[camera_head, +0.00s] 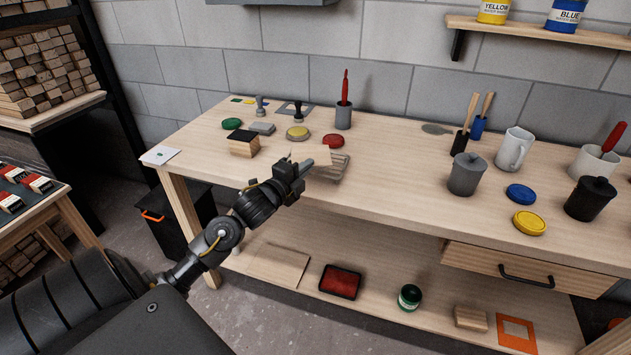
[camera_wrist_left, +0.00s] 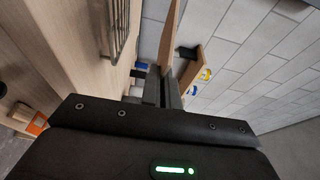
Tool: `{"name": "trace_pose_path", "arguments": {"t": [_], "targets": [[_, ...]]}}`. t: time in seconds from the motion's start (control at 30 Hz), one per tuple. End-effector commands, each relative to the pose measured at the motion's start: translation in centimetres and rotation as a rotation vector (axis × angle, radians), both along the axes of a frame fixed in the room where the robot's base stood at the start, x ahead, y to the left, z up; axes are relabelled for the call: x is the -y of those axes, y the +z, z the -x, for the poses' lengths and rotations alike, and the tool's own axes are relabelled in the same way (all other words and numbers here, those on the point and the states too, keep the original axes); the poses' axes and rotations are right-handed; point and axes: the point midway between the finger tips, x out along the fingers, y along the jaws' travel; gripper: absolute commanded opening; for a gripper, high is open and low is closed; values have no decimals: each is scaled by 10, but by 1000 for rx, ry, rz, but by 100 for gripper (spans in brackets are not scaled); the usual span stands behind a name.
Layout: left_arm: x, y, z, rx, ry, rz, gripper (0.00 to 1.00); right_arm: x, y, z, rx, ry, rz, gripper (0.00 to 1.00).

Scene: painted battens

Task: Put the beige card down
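My left gripper (camera_head: 300,168) reaches over the front part of the workbench (camera_head: 405,190). It is shut on the beige card (camera_head: 320,155), which stands out past the fingertips, partly hidden by them. In the left wrist view the card (camera_wrist_left: 171,38) shows nearly edge-on, as a thin strip between the fingers (camera_wrist_left: 161,90). The card appears to be above the bench top, close to a wire rack (camera_head: 338,168); the exact gap cannot be told. My right gripper is not in view.
A wooden block with a dark top (camera_head: 243,144), a red lid (camera_head: 333,140) and a grey cup with a red-handled tool (camera_head: 343,115) stand nearby. The bench between rack and pot is clear. A white card (camera_head: 159,155) lies at the left corner.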

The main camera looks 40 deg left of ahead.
Motion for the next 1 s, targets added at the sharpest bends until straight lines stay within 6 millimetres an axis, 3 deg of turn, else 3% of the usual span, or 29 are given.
{"name": "trace_pose_path", "arguments": {"t": [0.1,0.27,0.47,0.77,1.0], "targets": [[2,-19,-16,0,1,4,0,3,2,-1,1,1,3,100],[4,-33,-27,1,1,1,0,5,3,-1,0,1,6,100],[5,-36,-30,2,-1,0,0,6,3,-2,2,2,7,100],[5,-70,-33,0,1,0,0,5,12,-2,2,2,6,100],[5,-72,-33,2,0,-2,0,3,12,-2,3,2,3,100]]}}
